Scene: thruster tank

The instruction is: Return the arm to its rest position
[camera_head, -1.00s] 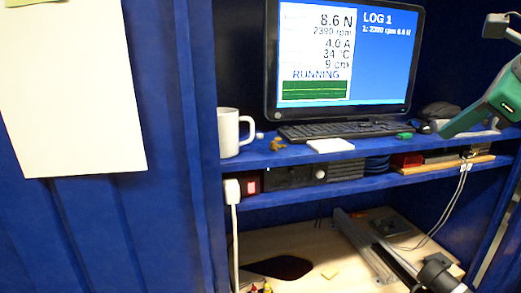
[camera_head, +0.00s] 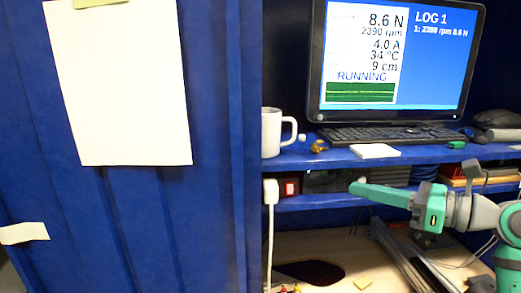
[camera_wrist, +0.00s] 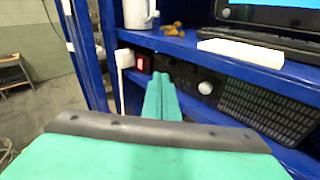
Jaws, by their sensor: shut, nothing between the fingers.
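My gripper (camera_head: 358,186) is green and shows at the right of the head view, in front of the blue cabinet's lower shelf. Its fingers are together and hold nothing, and they point left. In the wrist view the closed fingers (camera_wrist: 162,98) point away toward the shelf with the red switch (camera_wrist: 142,63). I cannot tell from the pictures how far the fingertips are from the shelf edge. My arm reaches in from the right side of the head view.
The upper shelf (camera_head: 340,157) holds a white mug (camera_head: 271,133), a monitor (camera_head: 395,60) reading RUNNING, a keyboard (camera_head: 390,134) and a white block (camera_head: 375,151). A white plug and cable (camera_head: 270,191) hang at the left post. Metal rails (camera_head: 400,255) lie below my arm.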

